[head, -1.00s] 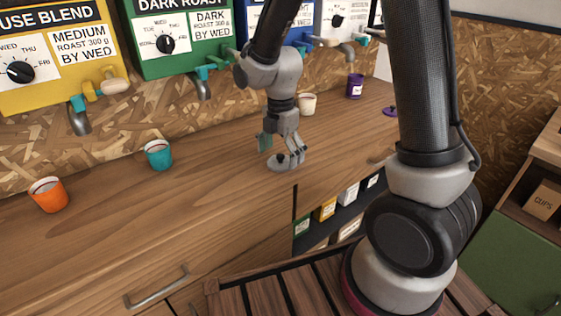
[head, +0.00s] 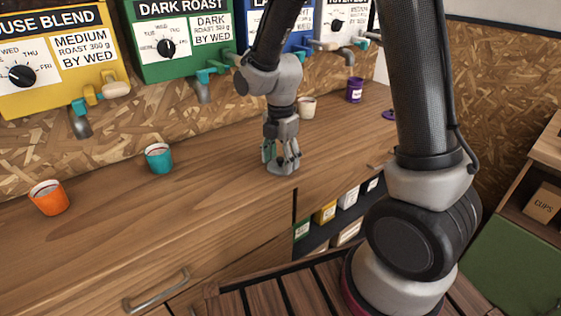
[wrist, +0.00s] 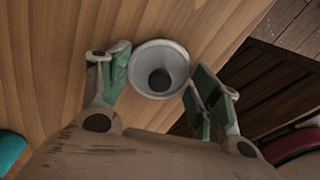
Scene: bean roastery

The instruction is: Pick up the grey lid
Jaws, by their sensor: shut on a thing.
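The grey lid (head: 283,171) is round with a dark knob and is at the counter's front edge in the head view, partly hidden by my fingers. In the wrist view the lid (wrist: 146,86) lies between the two green-padded fingers. My gripper (head: 281,160) points down over it and is shut on it, one finger at either side of the rim. The lid looks level and at, or very close to, the counter top; I cannot tell any gap.
On the wooden counter (head: 190,205) stand an orange cup (head: 49,198), a teal cup (head: 159,158), a white cup (head: 307,107) and a purple canister (head: 355,90). A purple lid (head: 389,114) lies far right. Coffee dispensers with spouts line the wall behind.

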